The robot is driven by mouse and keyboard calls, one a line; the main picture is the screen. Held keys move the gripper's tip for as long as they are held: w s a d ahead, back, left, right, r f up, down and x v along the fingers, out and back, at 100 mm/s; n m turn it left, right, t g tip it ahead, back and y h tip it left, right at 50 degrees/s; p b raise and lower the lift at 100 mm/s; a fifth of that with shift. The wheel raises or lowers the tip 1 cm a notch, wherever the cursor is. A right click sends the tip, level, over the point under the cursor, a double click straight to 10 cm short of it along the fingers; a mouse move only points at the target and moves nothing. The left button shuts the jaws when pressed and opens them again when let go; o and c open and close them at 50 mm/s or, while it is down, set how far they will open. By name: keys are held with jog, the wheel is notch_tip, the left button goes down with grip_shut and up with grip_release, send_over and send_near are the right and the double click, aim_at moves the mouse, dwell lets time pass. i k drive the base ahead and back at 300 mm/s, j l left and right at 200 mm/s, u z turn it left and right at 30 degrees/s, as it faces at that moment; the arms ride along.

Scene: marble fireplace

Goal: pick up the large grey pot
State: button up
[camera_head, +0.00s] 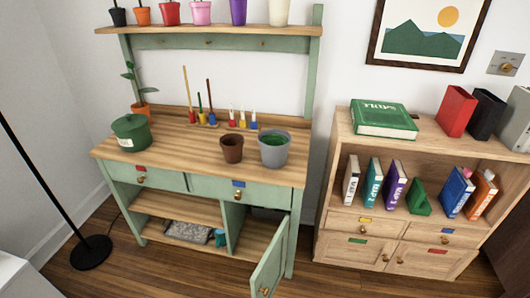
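The large grey pot (275,155) stands upright on the wooden top of the green potting bench (185,158), near its right end. It is wider than the pot beside it, and something green shows inside its rim. My gripper is not in view.
A lidded green pot (131,132) and a potted plant (140,108) stand at the bench's left. Small hand tools stand behind. A shelf (210,30) with several coloured pots overhangs the back. The lower right cabinet door (270,262) hangs open. A bookcase (400,155) stands right.

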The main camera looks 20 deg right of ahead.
aim_at(273, 157)
jog(key=i+j+u, duration=0.25)
jog(key=u, duration=0.2)
jog(key=i+j+u, duration=0.25)
jog(key=u, duration=0.2)
jog(key=i+j+u, duration=0.1)
jog(key=i+u, duration=0.35)
jog(key=i+j+u, duration=0.15)
jog(key=i+u, duration=0.25)
jog(key=i, duration=0.2)
jog(key=i+z, duration=0.65)
jog(key=i+l+z, duration=0.15)
jog(key=z, duration=0.3)
jog(key=i+z, duration=0.3)
jog(key=z, duration=0.2)
jog(key=i+z, duration=0.2)
jog(key=z, duration=0.25)
jog(key=i+z, duration=0.15)
jog(key=i, duration=0.1)
